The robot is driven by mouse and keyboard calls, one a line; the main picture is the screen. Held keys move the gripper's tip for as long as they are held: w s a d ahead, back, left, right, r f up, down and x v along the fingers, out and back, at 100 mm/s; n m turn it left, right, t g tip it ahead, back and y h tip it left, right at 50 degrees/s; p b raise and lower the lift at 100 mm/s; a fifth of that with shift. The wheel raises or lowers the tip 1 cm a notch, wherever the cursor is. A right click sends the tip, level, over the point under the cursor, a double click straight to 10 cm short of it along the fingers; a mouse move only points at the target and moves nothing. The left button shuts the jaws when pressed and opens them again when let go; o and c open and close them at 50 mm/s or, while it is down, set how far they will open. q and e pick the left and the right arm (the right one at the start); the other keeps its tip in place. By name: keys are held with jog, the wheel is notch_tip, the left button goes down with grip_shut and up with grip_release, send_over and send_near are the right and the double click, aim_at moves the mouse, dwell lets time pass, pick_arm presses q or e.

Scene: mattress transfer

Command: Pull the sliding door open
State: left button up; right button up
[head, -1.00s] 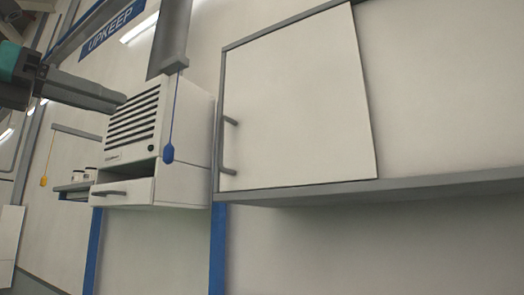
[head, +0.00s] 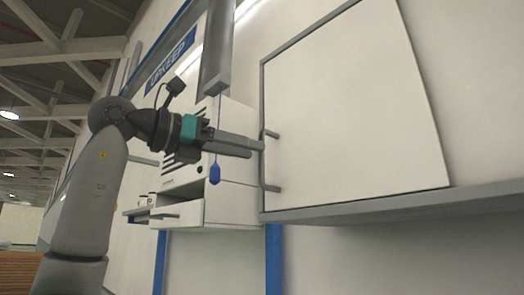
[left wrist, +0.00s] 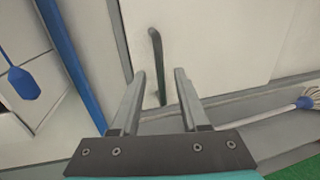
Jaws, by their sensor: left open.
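The sliding door is a large pale panel (head: 360,115) in a grey frame on the wall, at the right of the head view; it also fills the upper part of the left wrist view (left wrist: 215,40). Its grey bar handle (head: 268,175) runs upright near the left edge. My left gripper (head: 255,148) comes in from the left, with its fingertips close to the handle. In the left wrist view its two fingers are apart, and the handle (left wrist: 156,50) appears in the gap between them. I cannot tell whether the fingers reach around it. My right gripper is not in view.
A white louvred cabinet with a drawer (head: 180,216) stands left of the door, behind my left arm. A blue pull (head: 215,174) hangs on a cord near the gripper. A grey ledge (head: 400,203) runs below the door.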

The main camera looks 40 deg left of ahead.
aim_at(261, 178)
pick_arm(q)
jog(key=shift+x, duration=2)
jog(key=shift+c, duration=0.4)
grip_shut()
